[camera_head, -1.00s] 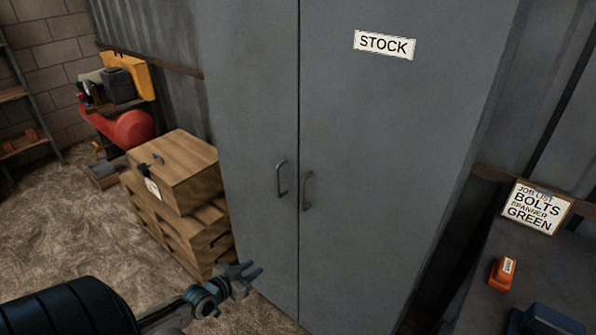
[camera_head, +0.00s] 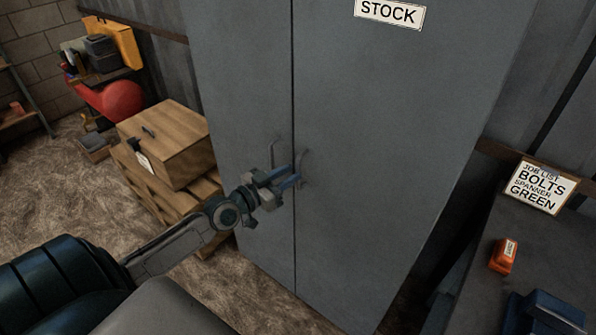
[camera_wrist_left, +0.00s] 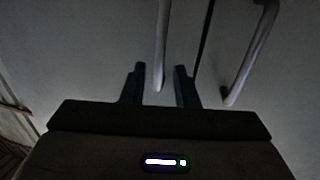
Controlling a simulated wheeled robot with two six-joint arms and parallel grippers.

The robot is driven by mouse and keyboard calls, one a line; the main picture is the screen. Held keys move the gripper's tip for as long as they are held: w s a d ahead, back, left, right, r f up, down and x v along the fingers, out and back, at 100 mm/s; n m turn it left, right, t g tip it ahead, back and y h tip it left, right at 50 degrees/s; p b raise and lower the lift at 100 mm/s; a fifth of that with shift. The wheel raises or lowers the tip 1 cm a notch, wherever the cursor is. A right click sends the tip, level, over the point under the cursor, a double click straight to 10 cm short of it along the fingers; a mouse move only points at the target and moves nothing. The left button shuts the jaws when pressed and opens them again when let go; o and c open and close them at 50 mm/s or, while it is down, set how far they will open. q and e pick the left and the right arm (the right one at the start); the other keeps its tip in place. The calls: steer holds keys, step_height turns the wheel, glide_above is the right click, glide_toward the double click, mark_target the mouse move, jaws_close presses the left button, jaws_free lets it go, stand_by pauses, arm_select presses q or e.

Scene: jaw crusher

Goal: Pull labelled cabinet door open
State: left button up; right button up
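The grey cabinet has two doors. The right door (camera_head: 390,150) carries a white STOCK label (camera_head: 390,12); the left door (camera_head: 240,80) is plain. Both look shut. My left gripper (camera_head: 287,179) is in front of the handles and looks open. In the left wrist view its fingers (camera_wrist_left: 160,75) are apart, with the left door's handle (camera_wrist_left: 161,45) showing between them. The right door's handle (camera_wrist_left: 250,55) shows right of both fingers, across the door seam. I cannot tell whether the fingers touch a handle. In the head view the gripper partly hides both handles. My right gripper is not in view.
Wooden crates (camera_head: 165,145) stand left of the cabinet, with a red and yellow machine (camera_head: 110,80) behind. On the right, a dark bench (camera_head: 470,280) holds an orange item (camera_head: 503,256), a blue item (camera_head: 545,315) and a job list sign (camera_head: 541,187). Floor is open at left.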

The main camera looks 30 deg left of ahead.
mark_target(298, 189)
arm_select(q)
steer(key=shift+x, duration=1.9)
steer(key=shift+s, duration=0.1)
jaws_close()
